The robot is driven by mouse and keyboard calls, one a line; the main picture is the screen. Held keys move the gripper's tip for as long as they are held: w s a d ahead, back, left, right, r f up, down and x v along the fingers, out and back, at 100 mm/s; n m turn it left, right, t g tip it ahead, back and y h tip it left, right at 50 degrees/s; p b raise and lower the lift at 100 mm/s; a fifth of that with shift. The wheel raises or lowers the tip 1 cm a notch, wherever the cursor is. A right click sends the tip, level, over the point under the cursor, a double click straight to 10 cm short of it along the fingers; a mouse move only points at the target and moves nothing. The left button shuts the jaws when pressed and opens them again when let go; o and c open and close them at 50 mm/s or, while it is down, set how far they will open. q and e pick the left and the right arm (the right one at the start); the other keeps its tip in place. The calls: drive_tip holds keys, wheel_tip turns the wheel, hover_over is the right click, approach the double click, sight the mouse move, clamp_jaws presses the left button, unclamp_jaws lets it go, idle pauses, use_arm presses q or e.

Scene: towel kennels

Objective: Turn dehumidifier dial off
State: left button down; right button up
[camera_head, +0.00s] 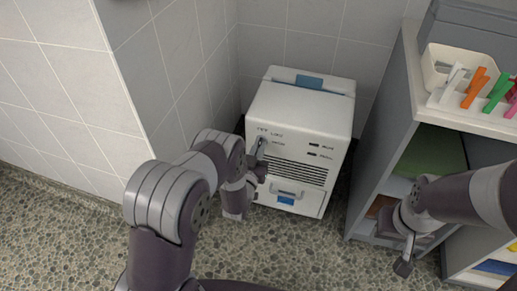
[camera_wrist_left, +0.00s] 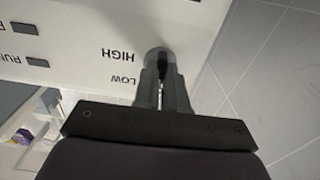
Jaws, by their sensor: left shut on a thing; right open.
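The white dehumidifier (camera_head: 300,108) stands on the floor against the tiled wall. Its front has printed labels, dark slots, a vent grille and a blue-marked lower panel. The dial (camera_wrist_left: 157,53) is a small grey knob beside the upside-down HIGH and LOW labels in the left wrist view. My left gripper (camera_head: 258,151) is at the upper left of the front, and its fingers (camera_wrist_left: 162,82) are shut on the dial, hiding much of it. The dial's exact setting cannot be told. My right gripper (camera_head: 404,262) is open and empty, low beside the shelf, apart from the dehumidifier.
A grey shelf unit (camera_head: 398,97) stands right of the dehumidifier. On its top are a white bin (camera_head: 446,66) and several coloured clips or pegs (camera_head: 474,88). A green folded cloth (camera_head: 440,148) lies inside. A tiled wall corner (camera_head: 172,75) is close on the left. Speckled floor is open in front.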

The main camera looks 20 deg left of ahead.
use_arm(q)
drive_tip(key=shift+f, duration=0.1)
drive_tip(key=c, duration=1.2)
unclamp_jaws()
drive_tip(key=s+p, duration=0.4)
drive_tip(key=s, duration=0.8)
drive_tip(key=shift+s+a, duration=0.2)
drive_tip(key=shift+s, duration=0.2)
